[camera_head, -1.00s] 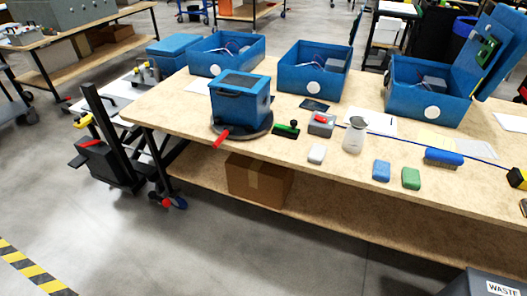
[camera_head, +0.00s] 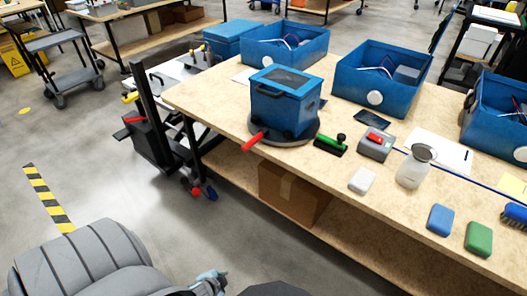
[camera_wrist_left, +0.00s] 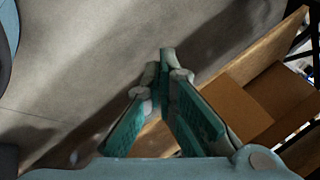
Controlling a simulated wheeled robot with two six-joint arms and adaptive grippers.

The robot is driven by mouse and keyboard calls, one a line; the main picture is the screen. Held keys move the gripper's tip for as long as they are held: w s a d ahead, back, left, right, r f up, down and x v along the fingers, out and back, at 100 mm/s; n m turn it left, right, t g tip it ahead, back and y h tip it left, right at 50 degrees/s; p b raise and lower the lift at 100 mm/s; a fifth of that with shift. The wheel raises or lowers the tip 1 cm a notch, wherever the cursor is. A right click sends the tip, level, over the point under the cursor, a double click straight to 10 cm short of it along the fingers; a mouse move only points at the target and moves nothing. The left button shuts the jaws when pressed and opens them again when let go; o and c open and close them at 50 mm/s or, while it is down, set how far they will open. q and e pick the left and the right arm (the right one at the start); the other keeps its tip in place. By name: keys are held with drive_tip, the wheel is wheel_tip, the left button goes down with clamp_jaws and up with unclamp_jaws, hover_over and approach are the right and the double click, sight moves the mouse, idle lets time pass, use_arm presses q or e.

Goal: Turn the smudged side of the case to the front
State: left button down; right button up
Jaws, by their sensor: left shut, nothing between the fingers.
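The blue case (camera_head: 283,108) stands upright on a round dark turntable (camera_head: 270,141) near the table's left end. A black handle shows on its front face and a dark panel on its top. Darker patches show low on the front and on the right side; I cannot tell which is the smudge. A red lever (camera_head: 254,142) sticks out from the turntable toward the front left. My left gripper (camera_wrist_left: 168,62) is shut and empty, in front of and below the tabletop, well apart from the case. My right gripper is not in view.
Right of the turntable are a green-handled tool (camera_head: 331,145), a grey box with a red top (camera_head: 376,147), a white block (camera_head: 361,180) and a flask (camera_head: 414,168). Open blue housings (camera_head: 380,80) stand behind. A cardboard box (camera_head: 292,192) sits on the lower shelf (camera_head: 340,232).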

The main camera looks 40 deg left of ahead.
use_arm(q)
drive_tip(key=w+a+r+m+t+y+b, duration=0.1)
drive_tip(key=w+a+r+m+t+b, duration=0.25)
drive_tip(key=w+r, duration=0.5)
drive_tip(key=w+d+r+m+t+b, duration=0.2)
drive_tip(key=w+r+m+t, duration=0.25)
drive_tip(key=r, duration=0.65)
drive_tip(key=w+d+r+m+t+b, duration=0.1)
drive_tip(key=w+r+m+t+b, duration=0.25)
drive_tip(key=r, duration=0.75)
drive_tip(key=w+a+r+p, duration=0.1)
drive_tip(key=w+a, duration=0.5)
drive_tip(key=w, duration=0.5)
drive_tip(key=shift+t+y, duration=0.35)
drive_tip(key=shift+y, duration=0.05)
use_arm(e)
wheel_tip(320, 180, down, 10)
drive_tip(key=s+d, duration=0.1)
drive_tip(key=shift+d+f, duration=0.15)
use_arm(q)
drive_tip(key=shift+r+n, duration=0.15)
drive_tip(key=shift+n, duration=0.1)
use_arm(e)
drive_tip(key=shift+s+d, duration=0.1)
